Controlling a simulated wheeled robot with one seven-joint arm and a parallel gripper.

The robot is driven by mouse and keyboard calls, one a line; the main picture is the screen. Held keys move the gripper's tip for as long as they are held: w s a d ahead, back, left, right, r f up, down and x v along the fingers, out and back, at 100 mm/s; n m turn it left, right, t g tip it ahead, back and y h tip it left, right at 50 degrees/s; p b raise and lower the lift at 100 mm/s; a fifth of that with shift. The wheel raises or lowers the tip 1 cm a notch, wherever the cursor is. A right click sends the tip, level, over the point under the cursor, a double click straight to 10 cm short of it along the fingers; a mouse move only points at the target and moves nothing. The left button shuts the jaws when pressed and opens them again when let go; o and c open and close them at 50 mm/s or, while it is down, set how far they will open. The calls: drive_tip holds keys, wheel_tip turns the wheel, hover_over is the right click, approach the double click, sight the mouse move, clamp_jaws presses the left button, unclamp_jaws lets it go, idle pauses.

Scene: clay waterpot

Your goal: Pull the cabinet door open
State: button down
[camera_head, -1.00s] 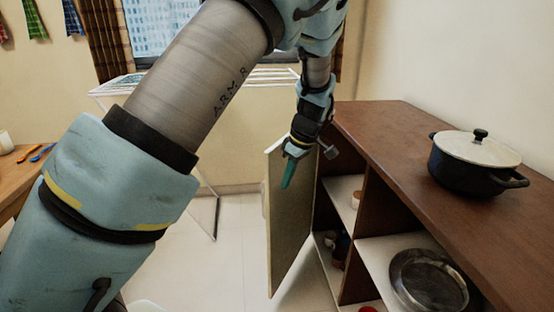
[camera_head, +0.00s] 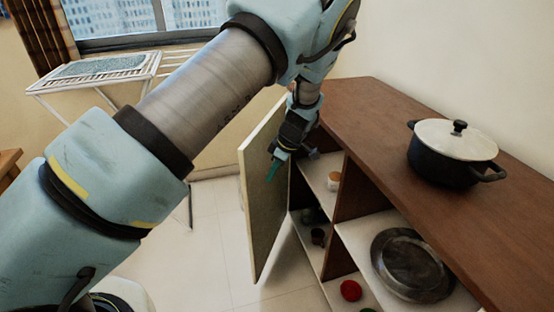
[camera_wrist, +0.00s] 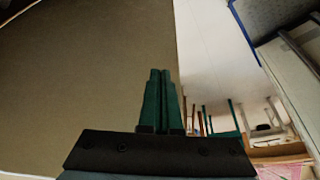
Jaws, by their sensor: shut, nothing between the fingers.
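The cabinet door (camera_head: 262,200) stands ajar, swung well out from the left end of the brown cabinet (camera_head: 365,110). A broad olive-brown surface, apparently the door (camera_wrist: 80,80), fills the left of that view. Whether the fingers touch the door, I cannot tell.
A black pot with a white lid (camera_head: 452,152) stands on the cabinet top. A dark round pan (camera_head: 412,265) and small items sit on the open shelves. A white drying rack (camera_head: 95,75) stands behind my arm. Pale floor (camera_head: 210,250) is clear left of the door.

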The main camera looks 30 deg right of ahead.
drive_tip(key=shift+w+a+f+p, duration=0.2)
drive_tip(key=shift+w+a+p, duration=0.15)
drive_tip(key=shift+w+a, duration=0.45)
drive_tip(key=shift+w+a+f+p, duration=0.15)
drive_tip(key=shift+w+a+p, duration=0.2)
drive_tip(key=shift+w+a, duration=0.35)
drive_tip(key=shift+w, duration=0.25)
drive_tip(key=shift+w+a, duration=0.15)
drive_tip(key=shift+w, duration=0.05)
drive_tip(key=w+a+m+h+b, duration=0.1)
drive_tip(key=w+a+m+b, duration=0.2)
drive_tip(key=w, duration=1.3)
drive_tip(key=w+a+m+t+h+b, duration=0.1)
drive_tip(key=w+a+m, duration=0.5)
drive_tip(key=w, duration=0.9)
drive_tip(key=shift+w+a+m+h+b, duration=0.35)
drive_tip(key=shift+a+h+b, duration=0.35)
drive_tip(key=shift+a+b, duration=0.5)
drive_tip(key=shift+s+a, duration=0.1)
drive_tip(key=shift+s, duration=0.05)
